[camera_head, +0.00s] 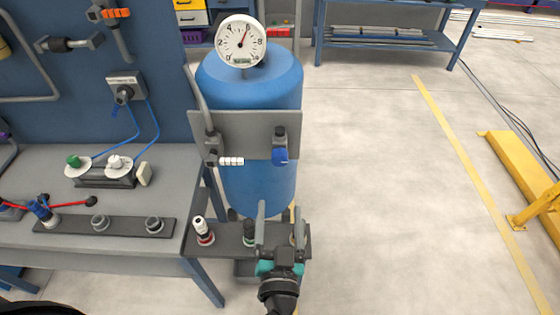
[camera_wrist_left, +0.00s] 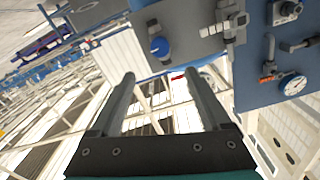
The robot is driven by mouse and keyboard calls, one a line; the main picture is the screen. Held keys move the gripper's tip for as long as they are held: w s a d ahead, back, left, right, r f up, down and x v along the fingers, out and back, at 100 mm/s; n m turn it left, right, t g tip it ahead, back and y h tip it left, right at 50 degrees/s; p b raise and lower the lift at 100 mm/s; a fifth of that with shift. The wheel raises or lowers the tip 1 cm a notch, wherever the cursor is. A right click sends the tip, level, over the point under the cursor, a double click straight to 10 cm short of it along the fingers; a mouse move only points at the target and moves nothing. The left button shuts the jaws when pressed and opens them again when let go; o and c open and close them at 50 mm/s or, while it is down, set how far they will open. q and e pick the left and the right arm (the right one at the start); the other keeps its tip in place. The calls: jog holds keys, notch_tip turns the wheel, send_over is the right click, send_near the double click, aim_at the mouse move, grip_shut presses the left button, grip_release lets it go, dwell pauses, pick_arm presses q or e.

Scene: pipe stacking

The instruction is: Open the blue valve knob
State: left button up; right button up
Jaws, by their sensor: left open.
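The blue valve knob (camera_head: 280,156) hangs at the right side of a grey plate (camera_head: 245,125) in front of a blue tank (camera_head: 262,190). In the left wrist view the blue knob (camera_wrist_left: 159,47) shows just beyond the fingertips, roughly between their lines. My left gripper (camera_head: 280,208) is open and empty. In the head view its two fingers point up towards the knob from below and appear apart from it. In the left wrist view the gripper (camera_wrist_left: 160,78) has a clear gap between its fingers. My right gripper is not in view.
A white handle (camera_head: 231,161) sits left of the blue knob on the same plate. A round gauge (camera_head: 240,41) tops the tank. A low shelf with small fittings (camera_head: 203,231) lies below, beside a grey workbench (camera_head: 150,245).

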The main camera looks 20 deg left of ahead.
aim_at(280, 161)
pick_arm(q)
jog(key=b+x, duration=0.1)
jog(key=x, duration=1.3)
jog(key=shift+c, duration=0.4)
grip_shut()
